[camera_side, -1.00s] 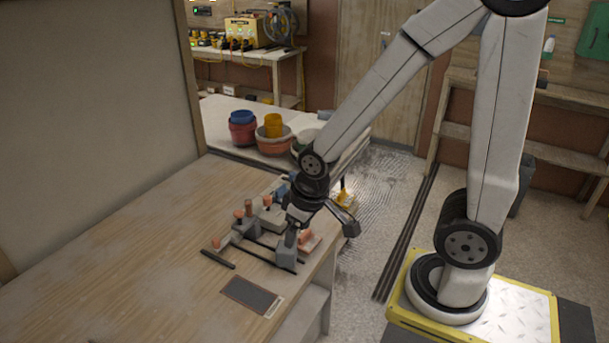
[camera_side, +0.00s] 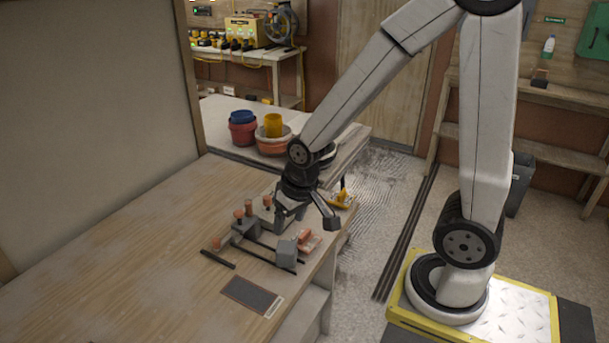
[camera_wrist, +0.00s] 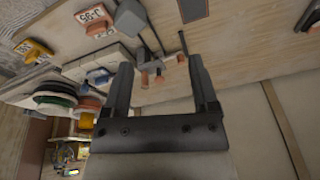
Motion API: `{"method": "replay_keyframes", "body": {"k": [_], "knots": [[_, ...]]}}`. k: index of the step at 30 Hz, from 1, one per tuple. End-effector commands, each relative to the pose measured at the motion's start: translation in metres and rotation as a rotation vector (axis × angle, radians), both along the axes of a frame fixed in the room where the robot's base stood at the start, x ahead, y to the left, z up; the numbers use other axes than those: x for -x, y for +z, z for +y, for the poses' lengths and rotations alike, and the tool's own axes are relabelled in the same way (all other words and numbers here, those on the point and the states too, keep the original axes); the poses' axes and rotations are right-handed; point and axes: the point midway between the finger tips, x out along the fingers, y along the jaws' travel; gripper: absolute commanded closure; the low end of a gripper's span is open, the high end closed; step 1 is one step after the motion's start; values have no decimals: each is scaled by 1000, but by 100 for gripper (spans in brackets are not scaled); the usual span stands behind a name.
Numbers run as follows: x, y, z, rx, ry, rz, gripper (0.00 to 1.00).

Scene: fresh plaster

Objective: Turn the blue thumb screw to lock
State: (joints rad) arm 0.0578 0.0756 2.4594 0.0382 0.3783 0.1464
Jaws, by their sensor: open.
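A clamp fixture with two dark rails (camera_side: 262,247) lies on the wooden bench near its right edge. It carries a grey block (camera_side: 287,250) at the front end and upright copper-coloured knobs (camera_side: 248,207) farther back. The block also shows in the wrist view (camera_wrist: 130,20), as do copper knobs (camera_wrist: 160,77) between the fingertips. A small blue piece (camera_wrist: 98,76) shows left of my fingers; I cannot tell whether it is the thumb screw. In the side view my gripper hides that area. My gripper (camera_side: 289,220) is open and empty, pointing down above the fixture; its spread fingers show in the wrist view (camera_wrist: 160,66).
An orange piece (camera_side: 307,238) sits beside the grey block at the bench edge. A yellow piece (camera_side: 341,196) lies farther back. Stacked coloured bowls (camera_side: 272,140) stand behind. A dark rectangular pad (camera_side: 252,294) lies in front. The bench's left side is clear.

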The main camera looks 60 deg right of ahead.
Motion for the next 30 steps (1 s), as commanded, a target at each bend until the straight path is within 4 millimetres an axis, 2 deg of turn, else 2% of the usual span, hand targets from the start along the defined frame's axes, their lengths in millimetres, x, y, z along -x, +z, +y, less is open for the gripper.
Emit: {"method": "replay_keyframes", "body": {"k": [8, 15, 24, 30], "knots": [[-67, -3, -54, -141, -564, 5, 24], [-118, -12, -118, -290, -1097, 7, 24], [-160, -34, -213, -499, -1746, 13, 24], [-171, -53, -281, -654, -2159, 26, 24]]}}
